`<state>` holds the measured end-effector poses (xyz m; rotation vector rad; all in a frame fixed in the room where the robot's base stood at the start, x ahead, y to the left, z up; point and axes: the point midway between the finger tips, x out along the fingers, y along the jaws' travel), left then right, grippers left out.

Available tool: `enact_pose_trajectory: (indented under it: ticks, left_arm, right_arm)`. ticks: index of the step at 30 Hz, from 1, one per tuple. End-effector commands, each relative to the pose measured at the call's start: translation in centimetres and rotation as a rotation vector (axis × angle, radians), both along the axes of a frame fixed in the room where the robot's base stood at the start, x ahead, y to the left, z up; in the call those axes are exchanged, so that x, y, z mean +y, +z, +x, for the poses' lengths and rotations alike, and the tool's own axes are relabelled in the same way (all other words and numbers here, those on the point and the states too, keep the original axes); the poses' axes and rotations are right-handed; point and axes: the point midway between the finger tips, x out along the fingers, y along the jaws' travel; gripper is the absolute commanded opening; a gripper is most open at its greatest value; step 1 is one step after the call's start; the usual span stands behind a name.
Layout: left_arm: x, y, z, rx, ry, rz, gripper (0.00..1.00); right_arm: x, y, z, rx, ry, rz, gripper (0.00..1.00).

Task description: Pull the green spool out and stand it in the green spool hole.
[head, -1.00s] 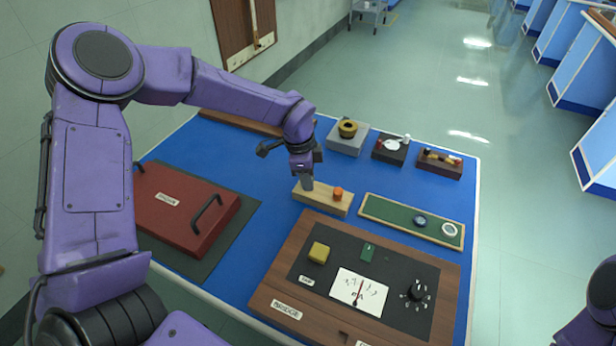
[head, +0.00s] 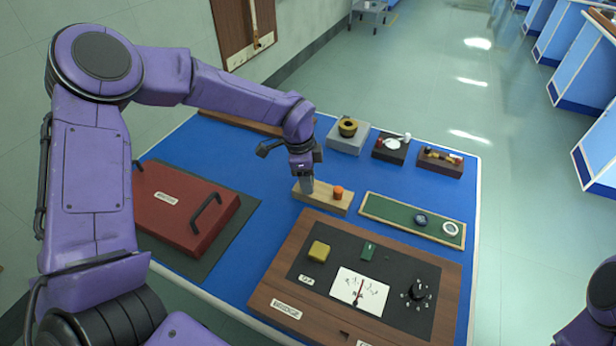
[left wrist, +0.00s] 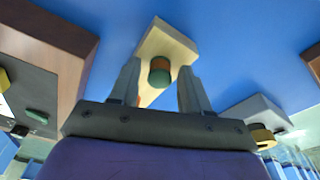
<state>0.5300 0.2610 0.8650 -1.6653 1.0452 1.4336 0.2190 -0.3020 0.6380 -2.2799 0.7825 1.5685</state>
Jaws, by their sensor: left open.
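In the head view my left gripper (head: 307,186) points down over the left part of the wooden block (head: 324,201) and hides the green spool. The orange spool (head: 338,192) stands to its right. I cannot make out the green spool hole. My right gripper is out of view.
A green tray (head: 385,210) with a blue and a white ring lies right of the block. A wooden bridge panel (head: 272,297) is in front, a red lidded case (head: 185,205) at left. Small stands, one grey (head: 345,142), stand behind. Blue table is bare between them.

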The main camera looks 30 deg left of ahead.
Motion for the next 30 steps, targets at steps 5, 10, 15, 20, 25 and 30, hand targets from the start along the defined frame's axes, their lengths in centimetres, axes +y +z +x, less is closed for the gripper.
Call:
enact_pose_trajectory:
  ticks: [5,10,15,20,25,30]
  left_arm:
    - [0.0,0.0,0.0,0.0,0.0,0.0,0.76]
    - [0.0,0.0,0.0,0.0,0.0,0.0,0.77]
    - [0.1,0.4,0.0,-0.001,0.0,0.0,0.77]
    - [0.5,3.3,-0.1,-0.006,0.001,-0.001,0.77]
    - [1.0,7.4,-0.4,-0.006,0.002,-0.001,0.77]
    - [1.3,9.9,-0.6,-0.002,0.0,0.0,0.77]
  right_arm:
    - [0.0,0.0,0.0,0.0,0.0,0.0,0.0]
    - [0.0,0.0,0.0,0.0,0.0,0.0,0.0]
    - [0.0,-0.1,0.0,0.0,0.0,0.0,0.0]
    - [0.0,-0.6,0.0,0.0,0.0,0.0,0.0]
    - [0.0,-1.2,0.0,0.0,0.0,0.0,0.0]
    - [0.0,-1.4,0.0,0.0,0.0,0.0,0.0]
